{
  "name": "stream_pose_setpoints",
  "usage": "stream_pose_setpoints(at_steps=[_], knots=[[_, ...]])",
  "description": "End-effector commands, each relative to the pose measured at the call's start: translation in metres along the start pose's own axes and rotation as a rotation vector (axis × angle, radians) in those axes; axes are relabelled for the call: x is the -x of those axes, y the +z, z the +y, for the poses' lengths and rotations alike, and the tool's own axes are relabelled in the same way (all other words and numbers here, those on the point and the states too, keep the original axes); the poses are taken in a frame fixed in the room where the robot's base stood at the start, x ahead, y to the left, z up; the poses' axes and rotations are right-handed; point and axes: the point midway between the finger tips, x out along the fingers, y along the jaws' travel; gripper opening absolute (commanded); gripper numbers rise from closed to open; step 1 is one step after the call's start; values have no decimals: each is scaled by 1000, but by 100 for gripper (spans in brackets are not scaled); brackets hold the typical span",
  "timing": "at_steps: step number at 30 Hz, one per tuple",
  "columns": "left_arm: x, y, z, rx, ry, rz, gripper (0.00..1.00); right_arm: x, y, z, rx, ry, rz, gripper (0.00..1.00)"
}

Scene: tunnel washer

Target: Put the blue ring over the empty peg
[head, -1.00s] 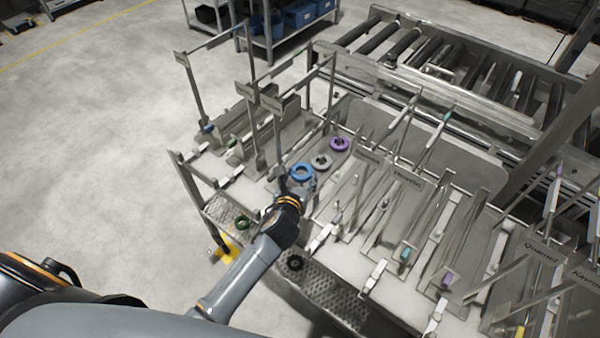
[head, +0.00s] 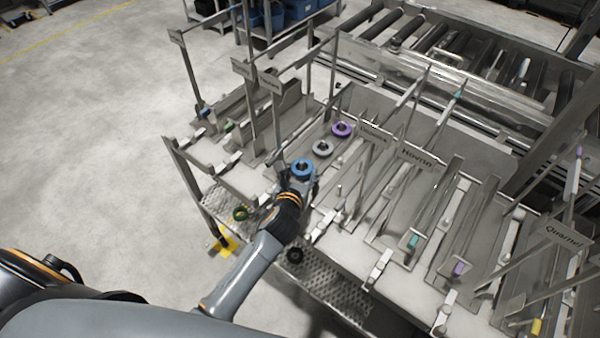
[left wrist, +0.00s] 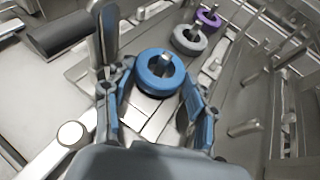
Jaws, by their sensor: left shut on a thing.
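The blue ring (head: 302,169) is between the fingers of my left gripper (head: 299,181), over the pale tabletop at the near end of a row of rings. In the left wrist view the blue ring (left wrist: 159,73) sits between the two fingertips, and my left gripper (left wrist: 156,85) is shut on it. A pale stub, which looks like a peg top, shows in its hole. I cannot tell how far the ring is down around it. The grey ring (head: 322,148) and purple ring (head: 342,129) lie behind, each around a peg. My right gripper is not in view.
Upright metal posts with name plates (head: 271,80) stand left of the rings. Slanted rails and a labelled plate (head: 417,158) stand to the right. A dark green ring (head: 240,213) and a black ring (head: 294,255) lie on the lower perforated shelf (head: 335,290).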

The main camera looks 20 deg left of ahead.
Motion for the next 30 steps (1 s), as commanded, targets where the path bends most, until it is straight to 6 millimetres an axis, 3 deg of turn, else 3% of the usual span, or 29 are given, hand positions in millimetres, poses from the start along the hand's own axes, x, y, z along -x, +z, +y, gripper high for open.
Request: stream_pose_setpoints(at_steps=[25, 26, 29, 30], knots=[[-3, -6, 0, -1, -1, -1, 28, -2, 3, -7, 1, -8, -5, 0], [-3, -6, 0, -1, -1, -1, 63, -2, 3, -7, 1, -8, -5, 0], [-3, -6, 0, -1, 0, -1, 83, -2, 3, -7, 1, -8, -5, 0], [-3, -6, 0, -1, 0, -1, 83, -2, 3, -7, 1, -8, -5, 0]])
